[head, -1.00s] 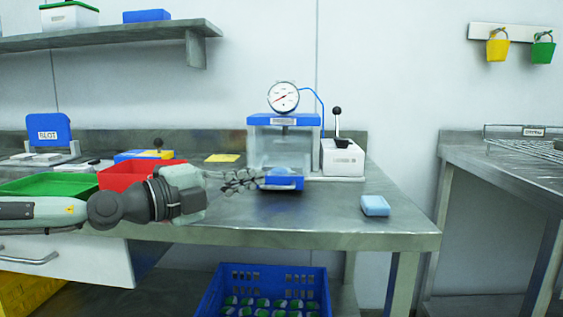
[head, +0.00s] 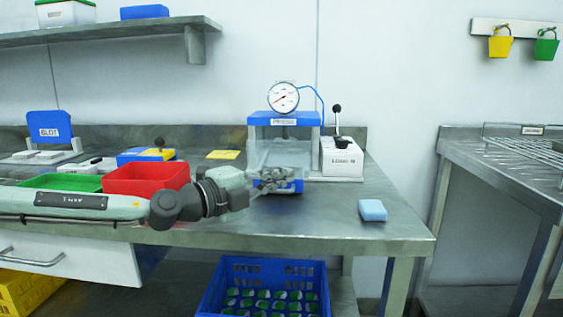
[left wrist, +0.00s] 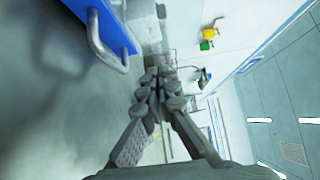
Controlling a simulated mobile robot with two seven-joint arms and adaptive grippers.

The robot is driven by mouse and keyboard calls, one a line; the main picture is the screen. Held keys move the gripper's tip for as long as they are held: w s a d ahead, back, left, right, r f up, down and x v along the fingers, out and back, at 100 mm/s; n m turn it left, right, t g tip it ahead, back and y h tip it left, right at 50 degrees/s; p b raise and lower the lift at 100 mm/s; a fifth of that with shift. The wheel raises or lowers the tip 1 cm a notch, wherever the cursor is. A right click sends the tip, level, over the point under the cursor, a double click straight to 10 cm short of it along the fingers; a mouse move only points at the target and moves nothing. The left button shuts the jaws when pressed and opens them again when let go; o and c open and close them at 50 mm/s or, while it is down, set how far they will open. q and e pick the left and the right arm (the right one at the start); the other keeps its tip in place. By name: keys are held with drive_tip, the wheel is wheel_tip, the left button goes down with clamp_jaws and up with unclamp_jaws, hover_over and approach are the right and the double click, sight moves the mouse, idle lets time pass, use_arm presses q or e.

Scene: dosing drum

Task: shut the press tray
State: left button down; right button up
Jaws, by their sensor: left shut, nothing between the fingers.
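The press (head: 284,119) stands at the back of the steel bench, with a blue top, a clear chamber and a round gauge (head: 283,97). Its blue press tray (head: 298,186) is low at the front, partly hidden by my left gripper. In the left wrist view the blue tray (left wrist: 116,22) and its pale bar handle (left wrist: 98,42) are at the upper left. My left gripper (head: 297,176) is shut and empty in front of the press, across the tray. In the wrist view its fingertips (left wrist: 160,78) are beside the handle; contact cannot be told. My right gripper is not in view.
A white lever box (head: 341,159) stands right of the press. A light blue block (head: 372,210) lies near the bench's front right. Red (head: 147,179) and green (head: 60,182) trays are behind my left arm. A blue crate (head: 262,292) is below the bench.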

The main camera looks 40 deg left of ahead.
sight(295, 166)
use_arm(q)
drive_tip(key=shift+w+a, duration=0.55)
drive_tip(key=shift+w, duration=0.25)
drive_tip(key=shift+w+a, duration=0.55)
drive_tip(key=shift+w, duration=0.2)
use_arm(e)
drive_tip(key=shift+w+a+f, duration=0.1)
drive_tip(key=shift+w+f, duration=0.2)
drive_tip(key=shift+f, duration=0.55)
use_arm(q)
drive_tip(key=shift+w, duration=0.1)
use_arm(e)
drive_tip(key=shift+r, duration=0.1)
